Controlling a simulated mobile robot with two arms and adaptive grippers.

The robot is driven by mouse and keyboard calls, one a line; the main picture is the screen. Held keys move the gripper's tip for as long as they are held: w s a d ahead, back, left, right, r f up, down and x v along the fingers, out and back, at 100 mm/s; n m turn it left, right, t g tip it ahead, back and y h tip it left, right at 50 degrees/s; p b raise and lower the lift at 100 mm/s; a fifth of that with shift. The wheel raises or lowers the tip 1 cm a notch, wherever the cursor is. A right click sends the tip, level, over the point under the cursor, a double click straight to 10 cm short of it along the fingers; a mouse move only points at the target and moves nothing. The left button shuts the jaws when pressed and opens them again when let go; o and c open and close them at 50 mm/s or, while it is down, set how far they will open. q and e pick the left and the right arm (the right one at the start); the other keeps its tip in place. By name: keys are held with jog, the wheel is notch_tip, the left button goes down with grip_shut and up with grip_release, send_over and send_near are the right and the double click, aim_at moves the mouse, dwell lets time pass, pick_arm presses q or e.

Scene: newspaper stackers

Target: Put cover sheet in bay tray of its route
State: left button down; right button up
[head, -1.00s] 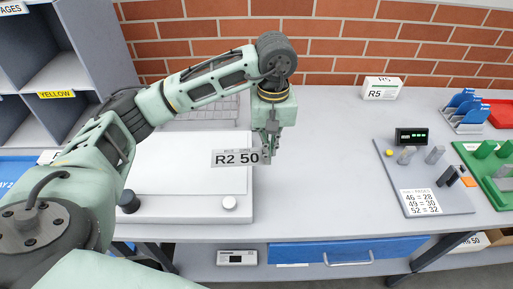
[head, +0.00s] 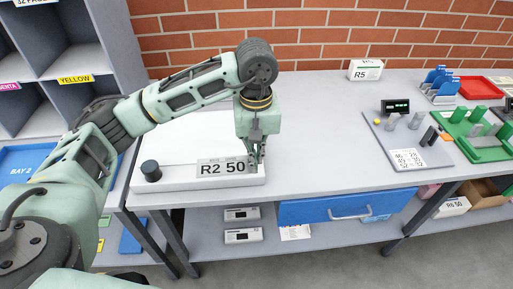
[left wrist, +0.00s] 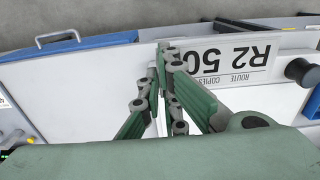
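A white cover sheet (head: 222,168) printed "R2 50" hangs from my left gripper (head: 256,158), which is shut on its right edge in the head view. The sheet is upright in front of the white flat-topped unit (head: 178,150) on the bench. In the left wrist view my left gripper (left wrist: 165,75) pinches the edge of the sheet (left wrist: 225,60), whose print appears upside down. A blue tray marked "BAY 2" (head: 22,170) is at the left edge of the head view, partly hidden by my arm. My right gripper is not in view.
Grey pigeonholes with a yellow label (head: 75,79) stand at the left. An "R5" card (head: 365,70) stands at the bench's back. A grey board (head: 408,140) and a green tray (head: 475,130) are at the right. A blue drawer (head: 335,207) hangs below the bench; its middle top is clear.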

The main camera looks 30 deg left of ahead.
pick_arm(q)
jog(key=s+d+f+m, duration=0.2)
jog(key=s+f+m, duration=0.4)
jog(key=s+f, duration=0.8)
notch_tip(320, 180, down, 2)
jog(key=shift+d+f, duration=0.1)
jog(key=shift+d, duration=0.15)
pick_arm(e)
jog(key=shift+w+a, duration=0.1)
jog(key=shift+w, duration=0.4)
